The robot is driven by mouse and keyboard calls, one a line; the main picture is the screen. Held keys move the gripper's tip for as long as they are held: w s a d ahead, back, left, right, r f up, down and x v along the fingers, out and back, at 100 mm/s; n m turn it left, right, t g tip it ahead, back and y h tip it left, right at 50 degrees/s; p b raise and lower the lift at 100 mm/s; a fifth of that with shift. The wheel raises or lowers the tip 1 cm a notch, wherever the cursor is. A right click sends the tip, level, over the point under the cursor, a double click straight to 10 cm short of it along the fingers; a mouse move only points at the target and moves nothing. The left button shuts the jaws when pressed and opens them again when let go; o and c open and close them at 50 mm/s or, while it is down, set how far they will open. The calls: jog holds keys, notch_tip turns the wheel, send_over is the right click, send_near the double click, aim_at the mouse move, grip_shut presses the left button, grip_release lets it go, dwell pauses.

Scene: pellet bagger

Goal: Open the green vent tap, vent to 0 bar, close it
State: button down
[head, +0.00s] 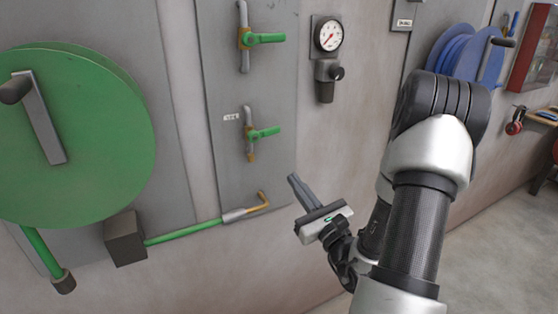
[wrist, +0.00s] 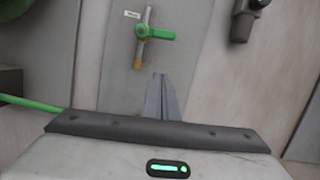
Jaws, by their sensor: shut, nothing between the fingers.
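The lower green tap (head: 263,133) sits on a short vertical pipe with a brass end, next to a small white label too small to read. Its handle lies crosswise to the pipe; it also shows in the wrist view (wrist: 155,33). The upper green tap (head: 262,38) also has its handle crosswise to its pipe. The round gauge (head: 330,36) has a red needle; its figures are too small to read. My gripper (head: 292,178) is shut and empty, below and right of the lower tap, apart from it. Its fingers point up toward the wall in the wrist view (wrist: 159,78).
A green hose reel (head: 75,135) hangs at left, with a green hose (head: 185,232) ending in a bent brass nozzle (head: 263,202) below the lower tap. A grey regulator with a black knob (head: 337,73) sits under the gauge. A blue reel (head: 480,55) hangs at right.

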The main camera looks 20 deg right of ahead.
aim_at(265, 133)
jog(key=w+r+p, duration=0.1)
jog(key=w+r, duration=0.5)
jog(key=w, duration=0.3)
jog(key=shift+w+a+r+p, duration=0.15)
jog(key=shift+w+a+p, duration=0.15)
jog(key=shift+w+a, duration=0.05)
jog(key=shift+d, duration=0.2)
